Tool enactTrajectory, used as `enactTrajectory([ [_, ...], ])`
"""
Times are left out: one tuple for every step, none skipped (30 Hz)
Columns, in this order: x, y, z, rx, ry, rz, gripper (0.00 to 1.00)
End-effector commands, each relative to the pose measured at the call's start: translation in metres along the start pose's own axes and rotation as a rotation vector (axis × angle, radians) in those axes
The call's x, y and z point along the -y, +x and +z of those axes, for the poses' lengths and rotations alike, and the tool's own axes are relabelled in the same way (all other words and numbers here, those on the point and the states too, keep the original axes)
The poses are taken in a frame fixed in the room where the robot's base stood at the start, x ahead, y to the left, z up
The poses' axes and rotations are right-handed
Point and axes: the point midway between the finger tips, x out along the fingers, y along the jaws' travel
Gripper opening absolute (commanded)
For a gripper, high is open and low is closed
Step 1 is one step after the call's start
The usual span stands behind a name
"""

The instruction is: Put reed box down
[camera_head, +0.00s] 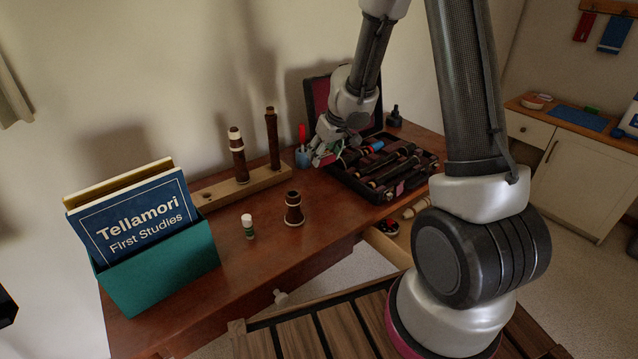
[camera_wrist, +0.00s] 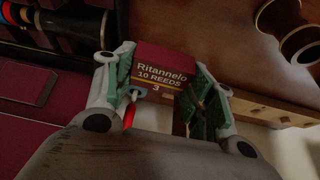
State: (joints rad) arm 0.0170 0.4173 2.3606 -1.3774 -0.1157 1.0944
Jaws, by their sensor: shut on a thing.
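The reed box (camera_wrist: 163,68) is a small maroon box with pale lettering, "Ritannelo 10 REEDS 3", and a yellow stripe. In the wrist view it sits between the green-padded fingers of my gripper (camera_wrist: 165,80), which is shut on it. In the head view my gripper (camera_head: 328,151) is low over the back of the brown desk (camera_head: 262,225), between the blue cup and the open instrument case. There the reed box is not clearly visible behind the fingers. I cannot tell whether its underside touches the desk.
The open case (camera_head: 428,166) holds dark instrument joints. A blue cup (camera_head: 303,158) with a red-handled tool stands close left of my gripper. A wooden stand (camera_head: 225,190) holds two upright joints. A short joint (camera_head: 293,210), glue stick (camera_head: 248,228) and teal book box (camera_head: 165,270) stand further left.

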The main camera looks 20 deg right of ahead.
Motion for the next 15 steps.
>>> enactTrajectory([
  [0.001, 0.001, 0.002, 0.003, -0.010, -0.007, 0.33],
  [0.002, 0.001, 0.002, 0.004, -0.015, -0.011, 0.33],
  [0.003, 0.003, 0.003, 0.005, -0.020, -0.015, 0.33],
  [0.003, 0.004, 0.003, 0.006, -0.023, -0.017, 0.33],
  [0.004, 0.005, 0.004, 0.006, -0.024, -0.019, 0.33],
  [0.004, 0.008, 0.005, 0.006, -0.025, -0.020, 0.33],
  [0.004, 0.011, 0.006, 0.007, -0.025, -0.021, 0.33],
  [0.004, 0.013, 0.007, 0.006, -0.024, -0.021, 0.33],
  [0.004, 0.017, 0.008, 0.006, -0.024, -0.020, 0.33],
  [0.005, 0.020, 0.010, 0.007, -0.024, -0.020, 0.33],
  [0.005, 0.022, 0.011, 0.008, -0.024, -0.019, 0.33],
  [0.005, 0.026, 0.014, 0.009, -0.024, -0.018, 0.33],
  [0.005, 0.030, 0.015, 0.009, -0.024, -0.019, 0.33],
  [0.005, 0.034, 0.017, 0.009, -0.023, -0.020, 0.33],
  [0.004, 0.039, 0.019, 0.009, -0.024, -0.019, 0.33],
])
